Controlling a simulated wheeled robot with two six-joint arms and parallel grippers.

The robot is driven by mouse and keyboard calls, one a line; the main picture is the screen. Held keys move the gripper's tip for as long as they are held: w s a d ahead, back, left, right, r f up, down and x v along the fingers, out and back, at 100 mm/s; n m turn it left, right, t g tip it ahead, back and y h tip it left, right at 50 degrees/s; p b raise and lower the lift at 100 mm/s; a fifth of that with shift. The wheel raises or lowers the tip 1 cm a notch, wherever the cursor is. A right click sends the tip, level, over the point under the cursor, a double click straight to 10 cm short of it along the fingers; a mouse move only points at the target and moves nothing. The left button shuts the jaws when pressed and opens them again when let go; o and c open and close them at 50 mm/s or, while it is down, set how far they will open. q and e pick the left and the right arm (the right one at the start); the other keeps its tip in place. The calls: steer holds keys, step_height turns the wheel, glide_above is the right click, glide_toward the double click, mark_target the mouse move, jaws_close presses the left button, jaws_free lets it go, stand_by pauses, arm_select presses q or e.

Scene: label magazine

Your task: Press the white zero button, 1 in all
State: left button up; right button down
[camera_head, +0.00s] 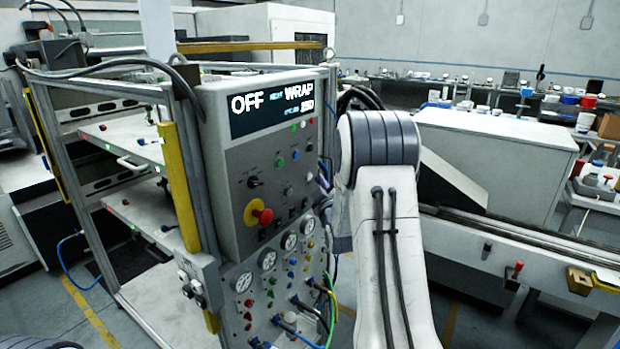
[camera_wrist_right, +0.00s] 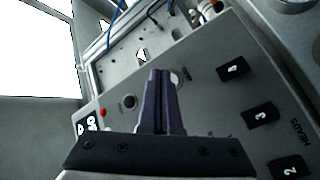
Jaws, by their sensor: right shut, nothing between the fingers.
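The grey control panel (camera_head: 240,160) stands left of centre in the head view, with a lit display reading OFF and WRAP.
A red emergency knob (camera_head: 262,215) on a yellow base sticks out of the panel. Gauges (camera_head: 268,260) and hoses are below it. Black numbered switches (camera_wrist_right: 261,116) show in the right wrist view. A conveyor rail (camera_head: 520,250) runs at the right.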

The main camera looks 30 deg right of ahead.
steer(key=shift+w, duration=0.1)
stand_by(0.3)
steer(key=shift+w+a+b, duration=0.15)
steer(key=shift+w+b, duration=0.15)
steer(key=shift+b, duration=0.1)
steer(key=shift+w+a, duration=0.2)
steer(key=shift+w, duration=0.2)
stand_by(0.5)
steer(key=shift+s, duration=0.1)
steer(key=shift+s+d+b, duration=0.3)
steer(key=shift+s+b, duration=0.35)
steer(key=shift+s, duration=0.1)
